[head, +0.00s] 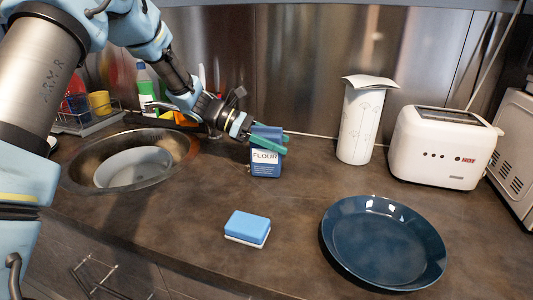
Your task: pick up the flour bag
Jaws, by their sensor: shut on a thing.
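The flour bag (265,165) is a small blue package with a white label reading "FLOUR". It stands upright on the dark countertop, right of the sink, in the head view. My gripper (268,144) reaches in from the upper left and is shut on the upper part of the bag. A green finger crosses the front of the bag just above the label. The other finger is mostly hidden. The bag's base appears to be at the counter surface; I cannot tell whether there is a gap beneath it.
A blue and white sponge (247,228) lies in front of the bag. A dark blue plate (383,242) is at the front right. A white patterned canister (361,122) and a white toaster (442,147) stand at right. The sink (88,151) is at left. The metal backsplash (300,60) is behind.

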